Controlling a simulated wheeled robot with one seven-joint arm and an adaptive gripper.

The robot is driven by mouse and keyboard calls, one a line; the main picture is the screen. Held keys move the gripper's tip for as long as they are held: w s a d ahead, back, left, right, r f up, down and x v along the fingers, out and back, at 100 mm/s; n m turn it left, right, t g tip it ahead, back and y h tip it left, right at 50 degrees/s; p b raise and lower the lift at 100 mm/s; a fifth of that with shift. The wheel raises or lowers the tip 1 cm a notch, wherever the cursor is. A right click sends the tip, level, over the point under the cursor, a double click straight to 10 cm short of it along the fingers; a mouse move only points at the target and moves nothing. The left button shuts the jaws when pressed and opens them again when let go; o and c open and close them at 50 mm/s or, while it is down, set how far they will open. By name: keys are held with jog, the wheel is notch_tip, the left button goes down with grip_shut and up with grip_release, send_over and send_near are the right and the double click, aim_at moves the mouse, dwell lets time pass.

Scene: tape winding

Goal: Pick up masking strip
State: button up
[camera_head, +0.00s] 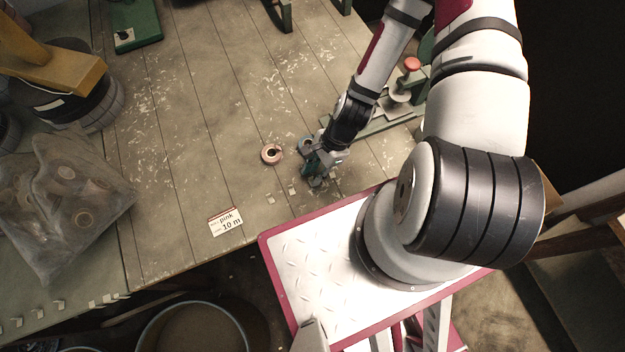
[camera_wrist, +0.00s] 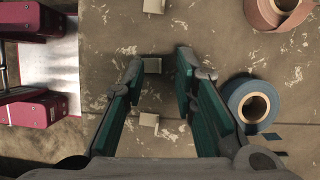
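Several small beige pieces that look like masking strips lie in a row on the worn wooden bench. In the wrist view, one strip (camera_wrist: 152,65) sits between my fingertips, and others lie above it (camera_wrist: 153,6) and below it (camera_wrist: 149,120). In the head view, two strips (camera_head: 270,198) (camera_head: 292,190) show left of my gripper (camera_head: 312,178). In the wrist view my gripper (camera_wrist: 160,62) is open, with its green fingers on either side of the middle strip. I see no contact, and the height above the bench is unclear.
A blue-grey tape roll (camera_wrist: 255,103) lies close to the right finger. A pink roll (camera_head: 271,154) lies farther away. A "pink 10 m" card (camera_head: 225,221) and a clear bag of rolls (camera_head: 65,195) lie left. A green fixture with a red knob (camera_head: 412,64) stands behind my forearm.

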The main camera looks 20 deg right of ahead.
jog(key=shift+a+f, duration=0.1)
jog(key=shift+f, duration=0.15)
jog(key=shift+c, duration=0.2)
grip_shut()
jog(key=shift+r, duration=0.1)
